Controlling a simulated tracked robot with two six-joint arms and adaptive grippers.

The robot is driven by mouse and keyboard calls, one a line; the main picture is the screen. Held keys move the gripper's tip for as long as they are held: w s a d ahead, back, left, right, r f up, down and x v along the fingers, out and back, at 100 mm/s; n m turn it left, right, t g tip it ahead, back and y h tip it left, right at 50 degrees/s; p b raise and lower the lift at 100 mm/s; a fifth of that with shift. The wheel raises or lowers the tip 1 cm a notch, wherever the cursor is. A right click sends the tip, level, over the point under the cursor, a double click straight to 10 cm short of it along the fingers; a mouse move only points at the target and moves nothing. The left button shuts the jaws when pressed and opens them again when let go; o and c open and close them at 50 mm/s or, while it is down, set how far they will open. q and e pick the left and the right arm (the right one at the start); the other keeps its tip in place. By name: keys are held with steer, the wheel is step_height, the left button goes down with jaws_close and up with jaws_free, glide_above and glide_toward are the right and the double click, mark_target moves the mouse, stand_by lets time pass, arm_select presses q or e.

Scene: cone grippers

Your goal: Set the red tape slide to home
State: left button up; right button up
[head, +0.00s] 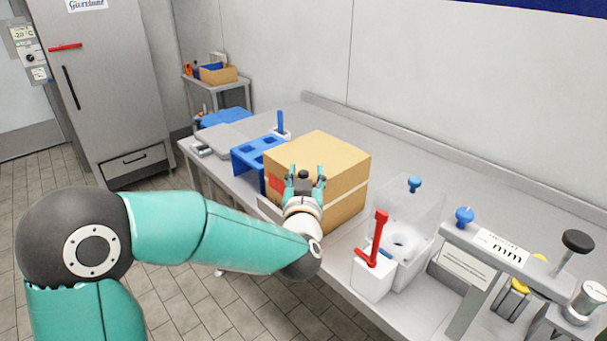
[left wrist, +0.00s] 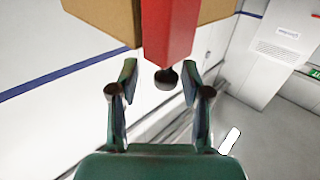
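The red tape slide (left wrist: 172,28) is a red block with a dark round knob (left wrist: 165,78), beside a cardboard box (left wrist: 100,18) in the left wrist view. In the head view a bit of red (head: 275,183) shows on the near face of the box (head: 318,160), mostly hidden by my gripper. My left gripper (head: 306,177) is open there, with a dark knob (head: 303,174) between its fingertips. In the left wrist view its fingers (left wrist: 160,85) stand either side of the knob with gaps; I cannot tell the depth. My right gripper is not in view.
A blue rack (head: 250,160) stands left of the box. To the right are a white holder with a red handle (head: 376,240), a clear bin (head: 410,225) and a grey gantry (head: 490,250). Bench surface is clear behind the box, along the wall.

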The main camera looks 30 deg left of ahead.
arm_select(q)
steer(key=shift+a, duration=0.1)
steer(key=v, duration=1.2)
steer(key=shift+f, duration=0.1)
